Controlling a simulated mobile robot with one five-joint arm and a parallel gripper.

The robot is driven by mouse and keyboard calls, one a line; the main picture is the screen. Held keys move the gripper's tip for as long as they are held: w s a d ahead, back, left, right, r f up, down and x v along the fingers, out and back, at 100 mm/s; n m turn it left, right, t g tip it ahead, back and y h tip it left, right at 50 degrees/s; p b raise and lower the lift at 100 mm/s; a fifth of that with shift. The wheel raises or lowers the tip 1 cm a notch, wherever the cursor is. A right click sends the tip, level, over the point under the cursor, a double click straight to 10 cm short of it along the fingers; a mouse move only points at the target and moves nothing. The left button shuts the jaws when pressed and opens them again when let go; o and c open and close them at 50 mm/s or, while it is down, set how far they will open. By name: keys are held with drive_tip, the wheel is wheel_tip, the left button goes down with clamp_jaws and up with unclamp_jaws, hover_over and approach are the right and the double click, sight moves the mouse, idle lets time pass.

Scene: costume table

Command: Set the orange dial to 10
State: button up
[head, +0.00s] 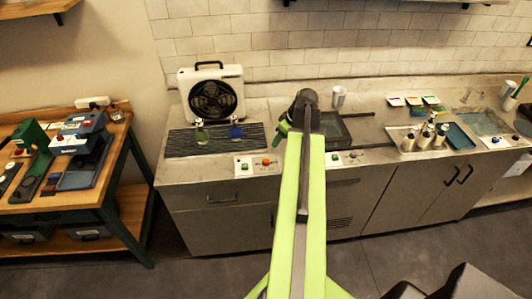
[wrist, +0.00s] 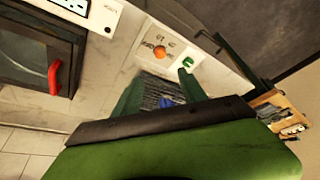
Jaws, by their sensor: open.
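The small round orange dial (head: 266,161) sits on a white panel (head: 256,171) at the counter's front edge, beside a green switch (head: 244,167). In the wrist view the orange dial (wrist: 159,51) lies just beyond my fingertips, with the green switch (wrist: 188,62) to its right. Dark marks beside the dial are too small to read, and its setting cannot be told. My gripper (wrist: 160,80) is open and empty, its green fingers apart. In the head view my gripper (head: 283,127) is above and right of the dial, apart from it, partly hidden by my arm.
A dark glass-topped unit (head: 332,132) lies right of my gripper. Several bottles stand on a tray (head: 402,148) farther right.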

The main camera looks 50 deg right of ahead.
sight(266, 160)
drive_tip(key=b+x, duration=1.6)
drive_tip(key=x, duration=0.1)
drive_tip(key=shift+f, duration=0.45)
drive_tip(key=shift+r, duration=0.15)
drive_tip(key=shift+c, duration=0.2)
